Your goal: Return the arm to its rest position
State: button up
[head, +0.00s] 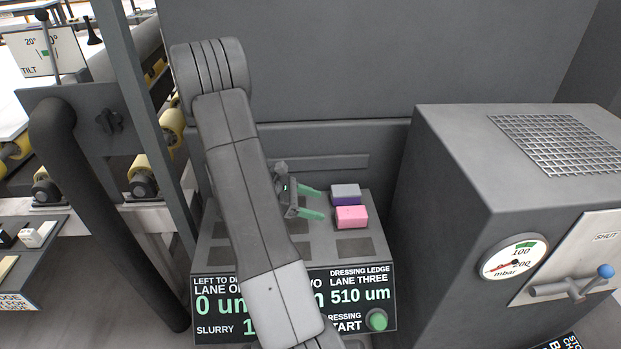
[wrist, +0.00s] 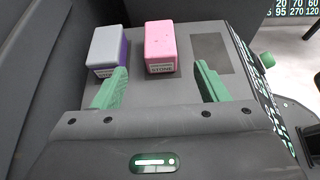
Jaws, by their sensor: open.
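My gripper (head: 312,203) is over the dressing ledge, its green fingers apart and pointing right in the head view. In the wrist view the open gripper (wrist: 160,88) has nothing between its fingertips; a pink block (wrist: 159,46) stands just beyond them. The pink block (head: 351,217) sits on the ledge right of the gripper in the head view. A grey and purple block (head: 345,194) sits directly behind it, and shows left of it in the wrist view (wrist: 108,49). My arm hides the left middle of the ledge.
The ledge (head: 376,205) has dark square recesses and a front panel with lane readouts and a green button (head: 376,319). A grey cabinet (head: 455,180) with a gauge (head: 513,259) and lever stands to the right. A dark post and roller conveyor (head: 172,125) stand left. A grey wall is behind.

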aim_at(350, 212)
jog(key=x, duration=1.2)
notch_tip(350, 212, up, 3)
jog(key=shift+f, duration=0.1)
jog(key=shift+r, duration=0.45)
